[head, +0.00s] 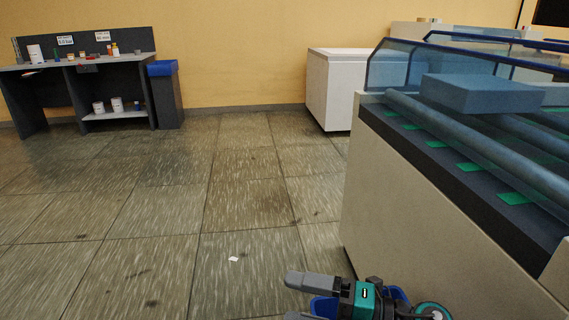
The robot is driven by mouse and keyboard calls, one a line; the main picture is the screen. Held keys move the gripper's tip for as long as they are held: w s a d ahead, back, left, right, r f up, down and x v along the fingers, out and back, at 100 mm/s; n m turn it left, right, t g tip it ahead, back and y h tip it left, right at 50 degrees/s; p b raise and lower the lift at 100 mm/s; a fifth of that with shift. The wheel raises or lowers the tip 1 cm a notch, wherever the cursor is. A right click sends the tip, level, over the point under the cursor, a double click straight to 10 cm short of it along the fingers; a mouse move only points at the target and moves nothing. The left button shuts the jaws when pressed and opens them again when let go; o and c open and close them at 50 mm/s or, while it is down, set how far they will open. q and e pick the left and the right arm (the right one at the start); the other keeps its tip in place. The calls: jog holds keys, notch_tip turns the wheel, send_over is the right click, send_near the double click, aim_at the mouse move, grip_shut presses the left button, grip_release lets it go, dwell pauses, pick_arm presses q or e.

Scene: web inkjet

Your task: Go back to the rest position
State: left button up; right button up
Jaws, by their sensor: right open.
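My right gripper (291,298) is at the bottom of the head view, right of centre. Its two grey fingers point left and are apart, with nothing visible between them. The lower finger is cut off by the frame's bottom edge. It is in front of the pale side of the large printing machine (420,215); I cannot tell how far apart they are. My left gripper is not in view.
The tiled floor (150,215) is open on the left and middle, with a small white scrap (233,259) on it. A dark workbench (60,62) with jars and a blue-topped bin (165,95) stand far left. A white chest (335,85) stands by the back wall.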

jog(key=w+d+f+m+t+h, duration=0.15)
jog(key=d+m+t+h, duration=0.35)
jog(key=m, duration=0.5)
jog(key=d+f+m+t+h, duration=0.2)
jog(key=d+m+t+h, duration=0.4)
jog(key=m, duration=0.5)
jog(key=s+d+f+m+g+h, duration=0.1)
jog(key=s+f+m+g+h, duration=0.3)
jog(key=s+f+m, duration=0.55)
pick_arm(q)
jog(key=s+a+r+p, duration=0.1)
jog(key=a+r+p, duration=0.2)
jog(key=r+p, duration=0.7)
jog(key=p, duration=0.5)
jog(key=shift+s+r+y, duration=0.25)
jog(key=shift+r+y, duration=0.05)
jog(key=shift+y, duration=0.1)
pick_arm(e)
notch_tip(320, 180, up, 8)
jog(key=s+d+n+g, duration=0.1)
jog(key=d, duration=0.1)
jog(key=shift+s+d, duration=0.25)
jog(key=shift+d, duration=0.15)
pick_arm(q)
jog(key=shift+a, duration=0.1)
pick_arm(e)
jog(key=shift+f, duration=0.1)
jog(key=shift+c, duration=0.3)
